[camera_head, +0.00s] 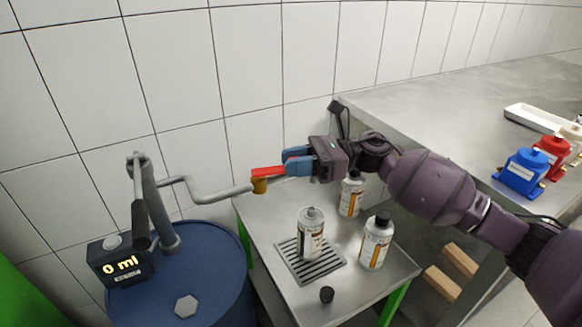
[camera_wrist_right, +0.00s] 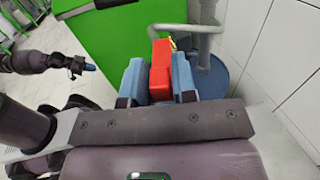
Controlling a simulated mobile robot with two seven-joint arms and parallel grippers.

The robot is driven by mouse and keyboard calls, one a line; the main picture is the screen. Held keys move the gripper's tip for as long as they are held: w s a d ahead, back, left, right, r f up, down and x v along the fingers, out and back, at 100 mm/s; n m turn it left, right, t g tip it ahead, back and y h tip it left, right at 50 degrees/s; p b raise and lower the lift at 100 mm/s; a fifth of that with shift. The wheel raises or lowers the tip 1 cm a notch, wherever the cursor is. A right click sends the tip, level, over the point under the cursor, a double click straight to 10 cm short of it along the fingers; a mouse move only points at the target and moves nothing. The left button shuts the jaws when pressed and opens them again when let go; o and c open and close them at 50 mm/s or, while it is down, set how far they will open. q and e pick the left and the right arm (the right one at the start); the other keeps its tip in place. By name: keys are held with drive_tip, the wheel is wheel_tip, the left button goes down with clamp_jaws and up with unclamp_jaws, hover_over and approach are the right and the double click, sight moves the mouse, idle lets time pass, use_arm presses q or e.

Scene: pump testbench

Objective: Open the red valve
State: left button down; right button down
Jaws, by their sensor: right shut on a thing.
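The red valve handle (camera_head: 267,171) sits on a brass valve body (camera_head: 259,186) at the end of a grey bent pipe (camera_head: 200,192). My right gripper (camera_head: 288,163) is shut on the red handle, coming in from the right. In the right wrist view the red handle (camera_wrist_right: 161,68) stands between the two blue fingers of my right gripper (camera_wrist_right: 158,78). My left gripper (camera_wrist_right: 82,66) shows small at the left of the right wrist view, away from the valve; its jaw opening is too small to judge.
A blue drum (camera_head: 190,275) with a hand pump stands left; its display (camera_head: 122,264) reads 0 ml. Below the valve, a steel table (camera_head: 275,215) holds a can (camera_head: 310,235) on a grate, two other cans and a black cap (camera_head: 327,294). Tiled wall stands behind.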

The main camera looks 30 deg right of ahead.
idle(0.5)
drive_tip(key=c, duration=1)
unclamp_jaws()
drive_tip(key=shift+c, duration=0.2)
drive_tip(key=v, duration=1)
drive_tip(key=shift+d, duration=0.4)
drive_tip(key=shift+c, duration=0.4)
